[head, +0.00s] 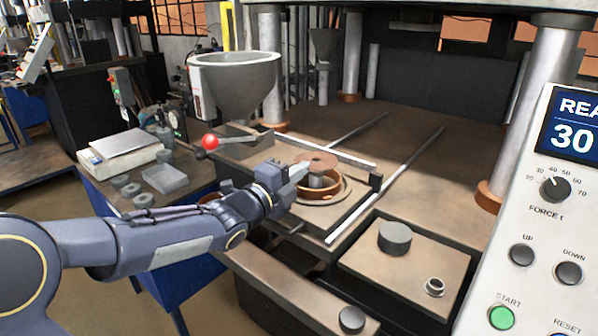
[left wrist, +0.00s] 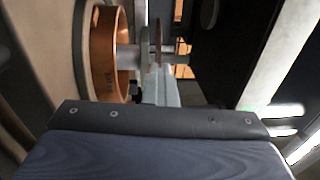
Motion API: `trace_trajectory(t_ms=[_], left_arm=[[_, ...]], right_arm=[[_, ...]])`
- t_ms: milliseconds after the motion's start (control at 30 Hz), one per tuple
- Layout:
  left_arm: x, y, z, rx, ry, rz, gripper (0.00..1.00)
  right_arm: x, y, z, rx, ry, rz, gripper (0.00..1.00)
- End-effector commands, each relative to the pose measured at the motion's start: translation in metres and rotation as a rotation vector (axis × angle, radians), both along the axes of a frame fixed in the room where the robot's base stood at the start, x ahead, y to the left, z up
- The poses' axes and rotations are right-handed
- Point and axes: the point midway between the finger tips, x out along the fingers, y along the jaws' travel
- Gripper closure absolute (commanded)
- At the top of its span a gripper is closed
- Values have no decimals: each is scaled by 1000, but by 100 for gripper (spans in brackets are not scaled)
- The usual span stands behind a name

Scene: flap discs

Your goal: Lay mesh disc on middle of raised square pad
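My left gripper (head: 298,172) reaches in from the left over a copper-coloured ring mould (head: 318,191) with a grey centre post (head: 317,180). A thin brown disc (head: 317,159), seemingly the mesh disc, is at its fingertips, level and above the ring. In the left wrist view the fingers (left wrist: 160,85) look closed on the edge of the disc (left wrist: 160,43); the exact contact is small and unclear. The ring also shows there (left wrist: 108,55). A raised, roughly square pad (head: 405,271) stands front right, bearing a dark grey cylinder (head: 394,237) and a small metal ring (head: 434,287).
A grey hopper (head: 240,85) and red-knobbed lever (head: 210,142) stand beside the ring. Steel rails (head: 385,185) cross the press bed, between thick columns. A control panel (head: 540,220) fills the right side. A blue table (head: 120,190) with scale and small parts is at left.

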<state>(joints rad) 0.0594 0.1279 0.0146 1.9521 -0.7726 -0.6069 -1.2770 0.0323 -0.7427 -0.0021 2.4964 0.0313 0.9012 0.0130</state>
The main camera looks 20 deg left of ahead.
Motion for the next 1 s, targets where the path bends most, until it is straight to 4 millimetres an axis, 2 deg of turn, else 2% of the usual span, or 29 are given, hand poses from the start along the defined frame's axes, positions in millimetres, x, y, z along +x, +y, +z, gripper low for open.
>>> trace_trajectory(t_ms=[1000], left_arm=[[0,0,-7,1,6,0,100]], right_arm=[[0,0,-7,0,0,0,49]])
